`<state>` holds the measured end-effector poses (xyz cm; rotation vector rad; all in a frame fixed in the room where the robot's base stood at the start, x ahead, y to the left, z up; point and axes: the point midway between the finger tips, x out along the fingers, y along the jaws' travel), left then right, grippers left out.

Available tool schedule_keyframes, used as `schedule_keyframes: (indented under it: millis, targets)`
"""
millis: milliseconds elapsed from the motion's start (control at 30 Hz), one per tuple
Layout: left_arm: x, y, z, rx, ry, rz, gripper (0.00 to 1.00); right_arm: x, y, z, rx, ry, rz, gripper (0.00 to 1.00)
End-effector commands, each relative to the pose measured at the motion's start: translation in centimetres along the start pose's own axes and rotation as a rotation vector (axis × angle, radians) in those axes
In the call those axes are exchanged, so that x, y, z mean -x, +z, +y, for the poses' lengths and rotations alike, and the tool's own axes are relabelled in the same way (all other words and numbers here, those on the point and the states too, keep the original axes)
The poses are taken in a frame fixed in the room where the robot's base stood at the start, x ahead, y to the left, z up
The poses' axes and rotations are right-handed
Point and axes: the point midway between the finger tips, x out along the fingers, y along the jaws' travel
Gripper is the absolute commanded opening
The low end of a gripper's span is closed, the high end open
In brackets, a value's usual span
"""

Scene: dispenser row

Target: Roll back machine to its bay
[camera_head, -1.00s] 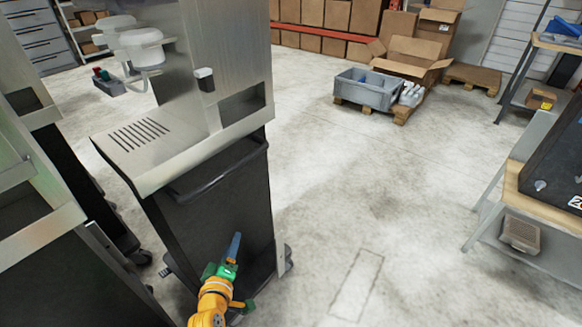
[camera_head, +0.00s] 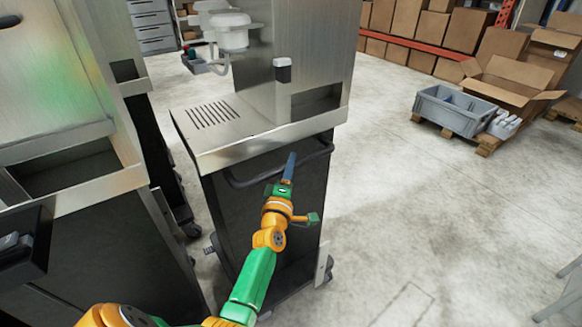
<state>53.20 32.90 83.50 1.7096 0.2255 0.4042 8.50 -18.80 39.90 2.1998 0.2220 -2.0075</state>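The machine (camera_head: 262,142) is a dispenser with a brushed-metal top and vented ledge on a black wheeled cart (camera_head: 222,225). It stands upright on the floor, in the middle of the view. A dark push handle (camera_head: 240,183) runs across the cart's front below the ledge. My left gripper (camera_head: 290,163) is in front of the cart, its blue fingers overlapping the handle's line in the picture. I see the fingers edge-on, so I cannot tell whether they are apart or touch the bar. My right gripper is out of view. No bay marking shows clearly.
Another metal-topped machine (camera_head: 60,150) stands close on the left, with a narrow gap between. A grey crate (camera_head: 452,110) and an open cardboard box (camera_head: 510,80) sit on a pallet at the right. The concrete floor (camera_head: 400,190) right of the machine is clear.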

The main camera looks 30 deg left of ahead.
Motion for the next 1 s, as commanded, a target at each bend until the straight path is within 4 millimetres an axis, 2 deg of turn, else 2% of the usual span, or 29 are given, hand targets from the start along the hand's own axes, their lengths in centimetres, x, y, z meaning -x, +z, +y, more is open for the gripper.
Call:
schedule_keyframes:
  millis: [33, 100, 1000]
  targets:
    - [0.01, 0.01, -0.01, 0.0, 0.0, 0.0, 0.19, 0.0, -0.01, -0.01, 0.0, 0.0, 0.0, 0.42]
    - [0.02, 0.02, -0.01, 0.0, 0.0, 0.0, 0.0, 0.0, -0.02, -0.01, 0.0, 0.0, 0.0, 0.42]
    - [0.03, 0.07, -0.01, -0.001, 0.0, -0.002, 0.0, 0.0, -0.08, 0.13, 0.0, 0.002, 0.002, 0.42]
